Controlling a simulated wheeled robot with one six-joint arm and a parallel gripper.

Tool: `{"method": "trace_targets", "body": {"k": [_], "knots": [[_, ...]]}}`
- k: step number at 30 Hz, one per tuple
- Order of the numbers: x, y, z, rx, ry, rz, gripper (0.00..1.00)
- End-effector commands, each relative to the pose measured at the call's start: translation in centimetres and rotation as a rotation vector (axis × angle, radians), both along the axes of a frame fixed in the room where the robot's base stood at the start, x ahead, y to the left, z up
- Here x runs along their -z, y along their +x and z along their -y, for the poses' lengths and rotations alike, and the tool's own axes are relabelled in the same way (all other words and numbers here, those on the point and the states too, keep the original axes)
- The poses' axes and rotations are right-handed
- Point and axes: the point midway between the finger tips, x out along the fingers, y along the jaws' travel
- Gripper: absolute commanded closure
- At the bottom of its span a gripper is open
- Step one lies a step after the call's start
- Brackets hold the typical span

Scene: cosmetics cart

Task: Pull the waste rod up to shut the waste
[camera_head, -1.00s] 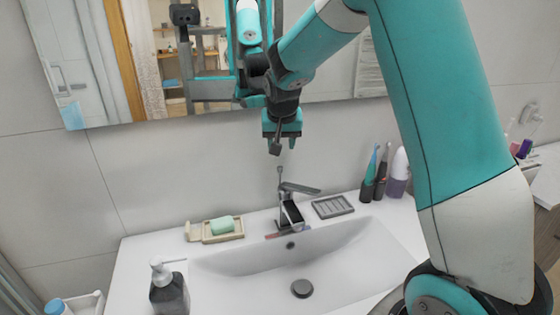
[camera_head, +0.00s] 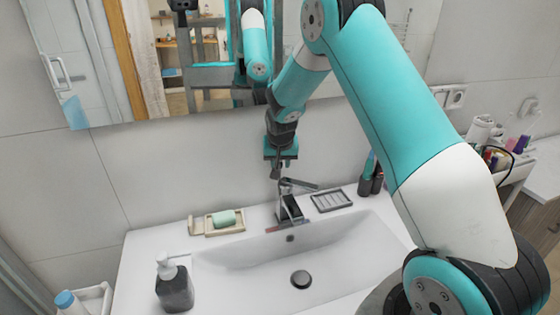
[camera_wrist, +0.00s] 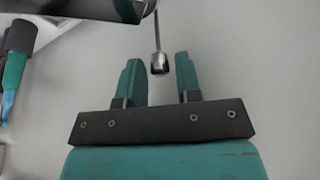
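The waste rod (camera_wrist: 158,40) is a thin metal rod with a small rounded knob (camera_wrist: 159,65) at its end. In the wrist view the knob sits between my two green fingertips, with a gap on each side. My gripper (camera_wrist: 157,70) is open around it and seems to touch neither side. In the head view my gripper (camera_head: 278,172) points down just above the chrome faucet (camera_head: 291,208), and it hides the rod's top. The dark round waste plug (camera_head: 300,279) lies in the white basin (camera_head: 345,258); its exact height is hard to tell.
A soap dish with green soap (camera_head: 224,217) is left of the faucet, a grey tray (camera_head: 331,200) right. Dark brush holders (camera_head: 370,186) stand further right. A soap dispenser (camera_head: 174,288) is at front left. The mirror (camera_head: 200,60) hangs behind my arm.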

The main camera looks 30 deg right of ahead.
Motion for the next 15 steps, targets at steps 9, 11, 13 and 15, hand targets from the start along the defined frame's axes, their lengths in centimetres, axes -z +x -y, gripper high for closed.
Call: {"method": "trace_targets", "body": {"k": [9,11,13,15], "knots": [[-0.2,0.0,0.0,0.000,0.000,0.000,1.00],[-0.7,0.0,0.0,0.001,-0.001,0.002,1.00],[-1.5,0.0,0.0,0.001,0.000,0.001,1.00],[-2.1,0.0,0.0,0.001,0.000,0.001,1.00]]}}
